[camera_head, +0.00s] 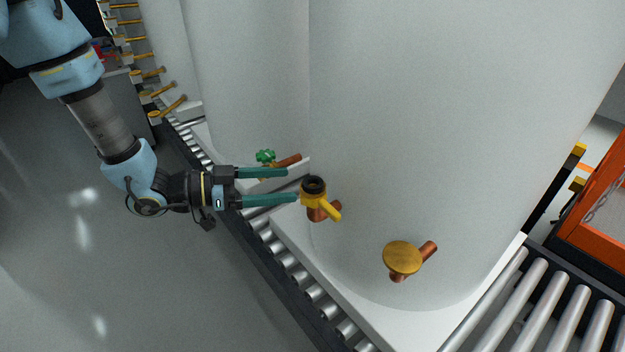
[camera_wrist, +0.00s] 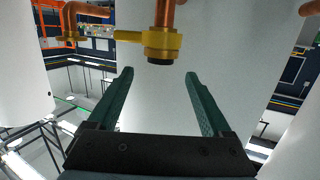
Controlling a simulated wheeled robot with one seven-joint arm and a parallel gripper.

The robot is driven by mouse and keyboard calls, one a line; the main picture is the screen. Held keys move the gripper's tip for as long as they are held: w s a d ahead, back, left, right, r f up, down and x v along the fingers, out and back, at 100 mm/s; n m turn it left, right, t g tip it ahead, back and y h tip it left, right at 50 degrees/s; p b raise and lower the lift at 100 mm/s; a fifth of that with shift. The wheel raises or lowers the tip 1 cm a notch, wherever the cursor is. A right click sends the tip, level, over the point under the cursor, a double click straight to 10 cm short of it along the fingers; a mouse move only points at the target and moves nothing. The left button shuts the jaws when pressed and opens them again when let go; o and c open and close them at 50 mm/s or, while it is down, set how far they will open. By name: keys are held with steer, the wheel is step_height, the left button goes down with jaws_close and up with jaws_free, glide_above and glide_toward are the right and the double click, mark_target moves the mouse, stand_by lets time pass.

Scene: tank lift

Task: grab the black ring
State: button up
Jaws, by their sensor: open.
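The black ring (camera_head: 313,184) sits on the end of a yellow valve fitting (camera_head: 327,205) with a side lever, on a copper pipe against a large white tank (camera_head: 420,120). In the wrist view the black ring (camera_wrist: 160,60) shows as a dark band on the end of the yellow fitting (camera_wrist: 150,42). My gripper (camera_head: 291,185) is open, with two green fingers pointing at the ring, their tips just short of it. In the wrist view my gripper (camera_wrist: 158,74) has nothing between its fingers, and the ring lies just beyond the gap, roughly centred.
A green-handled valve (camera_head: 266,157) is close beside the upper finger. A brass disc (camera_head: 402,258) on another copper pipe is lower right. The tank stands on a white base (camera_head: 365,310) over a roller conveyor (camera_head: 520,310). Open floor (camera_head: 150,280) lies to the left.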

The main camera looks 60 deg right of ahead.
mark_target(319, 182)
steer(key=p+x, duration=0.2)
steer(key=x, duration=0.2)
steer(key=shift+s+d+p, duration=0.15)
steer(key=shift+p, duration=0.2)
steer(key=shift+s+d+f, duration=0.1)
steer(key=shift+s+d, duration=0.05)
steer(key=shift+d, duration=0.1)
steer(key=shift+c, duration=0.2)
jaws_close()
